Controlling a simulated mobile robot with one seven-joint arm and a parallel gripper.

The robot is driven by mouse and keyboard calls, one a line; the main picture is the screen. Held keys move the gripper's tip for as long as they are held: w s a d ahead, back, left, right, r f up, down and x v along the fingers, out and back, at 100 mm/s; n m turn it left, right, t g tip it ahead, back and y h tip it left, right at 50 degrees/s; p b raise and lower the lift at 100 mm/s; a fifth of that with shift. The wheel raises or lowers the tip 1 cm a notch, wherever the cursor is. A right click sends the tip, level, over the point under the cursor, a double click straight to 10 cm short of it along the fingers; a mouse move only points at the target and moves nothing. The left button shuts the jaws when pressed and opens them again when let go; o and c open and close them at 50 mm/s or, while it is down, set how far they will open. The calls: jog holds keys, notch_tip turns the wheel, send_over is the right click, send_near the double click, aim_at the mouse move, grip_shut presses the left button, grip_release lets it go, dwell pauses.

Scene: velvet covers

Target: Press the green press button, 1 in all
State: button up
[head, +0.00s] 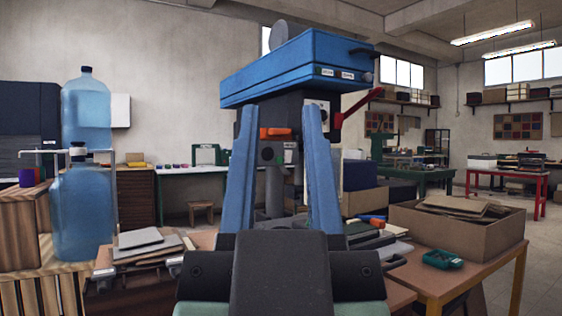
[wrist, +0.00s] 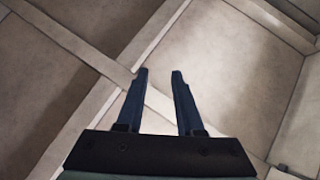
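A large blue and dark-grey machine, which looks like a press (head: 295,72), stands ahead of me in the head view. Its head bears a small green-marked label (head: 327,71) and a red-marked one (head: 347,74). A small greenish round spot (head: 279,160) shows lower, on its grey body between my fingers; I cannot tell which mark is the green button. My gripper (head: 280,112) is open and empty, its blue fingers pointing up in front of the machine, hiding part of it. In the wrist view my gripper (wrist: 160,75) also shows apart-fingered, with only pale panelled surfaces beyond.
Large blue water bottles (head: 85,215) stand at the left beside a wooden crate (head: 25,205). A cardboard box (head: 455,235) and a green tool (head: 442,259) sit on a table at the right. Boards and a laptop-like slab (head: 138,238) lie on the left table.

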grip_shut()
dwell(1.3)
